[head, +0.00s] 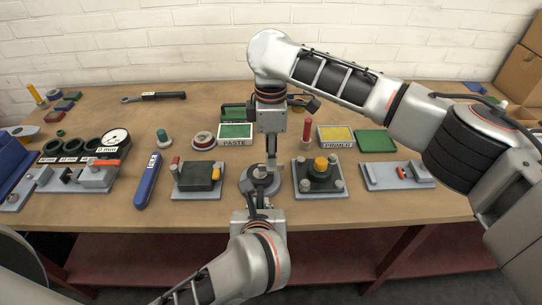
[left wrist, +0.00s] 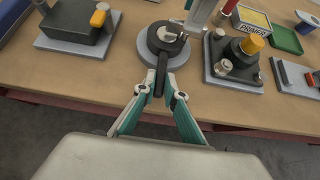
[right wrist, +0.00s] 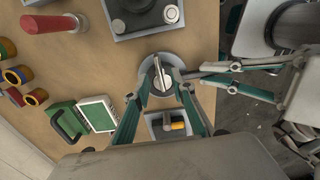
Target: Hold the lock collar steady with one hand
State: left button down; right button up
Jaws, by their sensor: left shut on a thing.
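The lock collar (left wrist: 168,38) is a dark ring on a round grey base at the middle of the table's front; in the head view (head: 259,176) it is partly hidden by my grippers. A dark handle (left wrist: 158,75) sticks out from it toward me. My left gripper (left wrist: 157,88) is shut on this handle, reaching in from the front edge. My right gripper (right wrist: 164,82) is above the collar, pointing down, its fingers apart on either side of a silver part in the collar's middle. I cannot tell whether they touch it.
A dark block fixture (head: 198,177) stands left of the collar, and a dark fixture with a yellow knob (head: 320,172) stands close on its right. Paste (head: 236,131) and primer (head: 336,134) boxes are behind. A blue tool (head: 148,180) lies to the left.

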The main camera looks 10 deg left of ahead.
jog(key=shift+r, duration=3)
jog(key=o, duration=0.9)
jog(key=shift+o, duration=1.1)
jog(key=shift+d+f+y, duration=0.2)
jog(key=shift+f+y, duration=0.05)
jog(key=shift+y, duration=0.05)
jog(key=shift+w+d+f+g+y, duration=0.15)
jog(key=shift+d+g+y, duration=0.35)
jog(key=shift+d+y, duration=0.3)
jog(key=shift+w+d+r+y, duration=0.15)
jog(key=shift+w+d+y, duration=0.1)
jog(key=shift+d+y, duration=0.25)
jog(key=shift+w+d+r+y, duration=0.1)
jog(key=shift+w+d+y, duration=0.1)
jog(key=shift+d+y, duration=0.3)
